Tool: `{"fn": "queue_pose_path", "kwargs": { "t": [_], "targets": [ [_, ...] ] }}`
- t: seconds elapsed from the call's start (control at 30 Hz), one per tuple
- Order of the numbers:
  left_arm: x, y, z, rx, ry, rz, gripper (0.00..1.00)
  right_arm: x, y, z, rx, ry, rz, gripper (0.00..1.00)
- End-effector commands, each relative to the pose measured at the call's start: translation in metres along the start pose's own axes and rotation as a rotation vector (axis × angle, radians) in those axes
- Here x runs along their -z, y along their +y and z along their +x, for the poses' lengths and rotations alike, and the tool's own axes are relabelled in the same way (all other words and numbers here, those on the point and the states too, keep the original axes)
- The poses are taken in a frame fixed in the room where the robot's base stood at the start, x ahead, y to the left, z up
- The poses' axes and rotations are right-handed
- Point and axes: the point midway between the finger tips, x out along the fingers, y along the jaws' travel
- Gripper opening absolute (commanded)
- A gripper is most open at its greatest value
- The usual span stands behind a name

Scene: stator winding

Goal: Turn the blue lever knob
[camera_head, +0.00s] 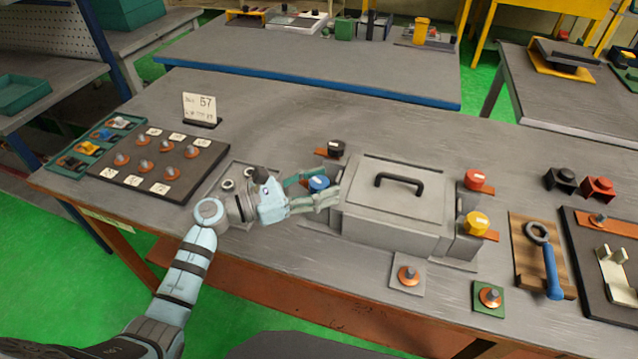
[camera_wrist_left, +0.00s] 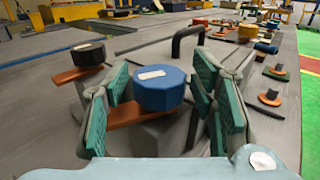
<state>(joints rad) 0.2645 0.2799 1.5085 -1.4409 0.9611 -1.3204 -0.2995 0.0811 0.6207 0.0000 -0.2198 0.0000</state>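The blue lever knob (camera_head: 318,183) is on the left side of a grey box (camera_head: 395,205) with a black handle. In the left wrist view the blue knob (camera_wrist_left: 159,88) is many-sided, with a pale label on top and an orange strip (camera_wrist_left: 122,115) under it. My left gripper (camera_head: 321,189) reaches in from the left at the knob. Its teal-padded fingers (camera_wrist_left: 161,96) stand on either side of the knob, open, with narrow gaps visible. The lower part of the knob's mount is partly hidden. My right gripper is not in view.
A black knob (camera_head: 336,148) sits just behind the blue one. Red (camera_head: 475,179) and yellow (camera_head: 476,223) knobs are on the box's right side. A dark board (camera_head: 150,165) with several terminals lies left, a blue-handled wrench (camera_head: 550,265) right. The table behind the box is clear.

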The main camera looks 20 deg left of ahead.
Motion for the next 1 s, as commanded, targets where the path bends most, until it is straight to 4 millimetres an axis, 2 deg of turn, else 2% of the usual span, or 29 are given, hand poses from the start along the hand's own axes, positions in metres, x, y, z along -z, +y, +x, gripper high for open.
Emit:
{"fn": "queue_pose_path", "kwargs": {
  "t": [0.03,0.23,0.37,0.5,0.6,0.7,0.93,0.97,1.0],
  "targets": [
    [0.0,0.0,0.0,0.0,0.0,0.0,0.39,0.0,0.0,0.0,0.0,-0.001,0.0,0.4],
    [0.0,0.0,0.0,0.0,0.0,0.0,0.07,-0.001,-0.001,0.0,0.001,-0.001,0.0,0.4],
    [-0.002,-0.001,0.0,-0.043,0.0,-0.004,0.07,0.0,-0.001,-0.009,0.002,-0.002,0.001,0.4],
    [-0.008,-0.002,0.0,-0.237,0.0,-0.008,0.07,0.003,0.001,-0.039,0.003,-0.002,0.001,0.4],
    [-0.007,-0.002,0.0,-0.366,0.0,-0.008,0.07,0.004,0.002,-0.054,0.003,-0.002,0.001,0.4],
    [-0.003,-0.001,0.0,-0.434,0.001,-0.003,0.07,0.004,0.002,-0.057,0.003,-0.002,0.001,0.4],
    [0.0,0.0,0.0,-0.439,0.0,0.001,0.07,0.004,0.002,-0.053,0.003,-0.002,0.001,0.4],
    [0.0,0.0,0.0,-0.439,0.0,0.001,0.36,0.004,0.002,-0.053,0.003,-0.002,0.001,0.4],
    [0.0,0.0,0.0,-0.439,0.0,0.001,0.43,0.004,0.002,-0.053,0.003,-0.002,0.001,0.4]
  ]
}}
